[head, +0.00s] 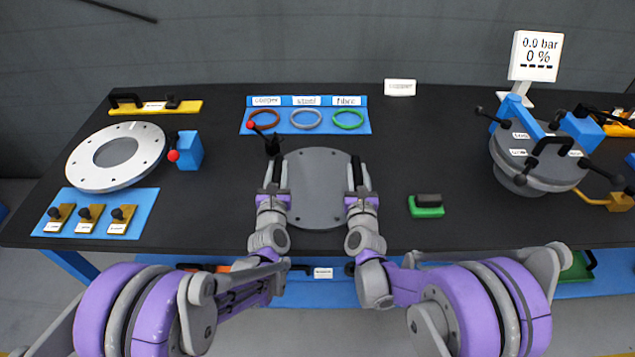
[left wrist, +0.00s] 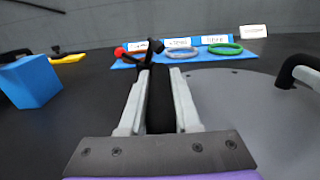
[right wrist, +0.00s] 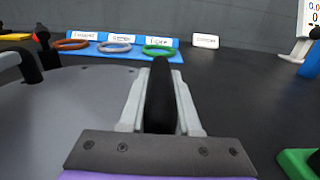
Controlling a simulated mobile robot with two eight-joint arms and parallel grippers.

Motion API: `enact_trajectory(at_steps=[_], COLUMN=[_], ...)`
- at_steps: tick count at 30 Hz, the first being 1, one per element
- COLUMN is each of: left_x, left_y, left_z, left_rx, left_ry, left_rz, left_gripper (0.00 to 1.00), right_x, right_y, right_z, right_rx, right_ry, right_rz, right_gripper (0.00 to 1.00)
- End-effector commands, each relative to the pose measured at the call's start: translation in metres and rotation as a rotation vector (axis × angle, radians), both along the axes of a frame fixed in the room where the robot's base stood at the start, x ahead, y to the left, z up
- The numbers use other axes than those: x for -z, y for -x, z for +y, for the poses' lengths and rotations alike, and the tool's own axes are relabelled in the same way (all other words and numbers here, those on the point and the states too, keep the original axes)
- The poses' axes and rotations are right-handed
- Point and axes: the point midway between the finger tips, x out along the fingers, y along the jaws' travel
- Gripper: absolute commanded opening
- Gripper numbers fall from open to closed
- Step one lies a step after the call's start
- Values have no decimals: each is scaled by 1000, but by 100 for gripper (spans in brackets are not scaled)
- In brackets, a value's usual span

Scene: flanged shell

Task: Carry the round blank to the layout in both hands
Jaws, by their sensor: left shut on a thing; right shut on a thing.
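The round blank (head: 318,190) is a flat grey disc at the middle of the black table, with a black handle on each side and small holes near its edge. My left gripper (head: 273,186) is shut on its left handle (left wrist: 160,100). My right gripper (head: 360,187) is shut on its right handle (right wrist: 160,95). The blank lies level; I cannot tell whether it touches the table. The layout is not clearly identifiable; a white flanged ring (head: 150,150) lies at the left of the table.
A blue tray (head: 283,125) with three coloured rings lies behind the blank. A red-knobbed lever (head: 272,145) stands close behind its left handle. A blue block (head: 190,150) is at left, a green-based brush (head: 426,208) at right. A clamped vessel (head: 535,165) stands far right.

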Motion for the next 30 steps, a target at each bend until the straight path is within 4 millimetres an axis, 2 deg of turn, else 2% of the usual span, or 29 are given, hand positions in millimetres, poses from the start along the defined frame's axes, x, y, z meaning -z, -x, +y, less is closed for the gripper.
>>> enact_trajectory(at_steps=[17,30], left_x=[-5,-38], left_y=[0,-2], left_z=[0,0], left_rx=[-2,-2], left_ry=[-1,-1], left_rz=[-3,-13], left_gripper=[0,0], right_x=[-5,-38], right_y=[0,-2], right_z=[0,0], right_rx=[2,2], right_ry=[1,1], right_rz=[-3,-13], right_gripper=[0,0])
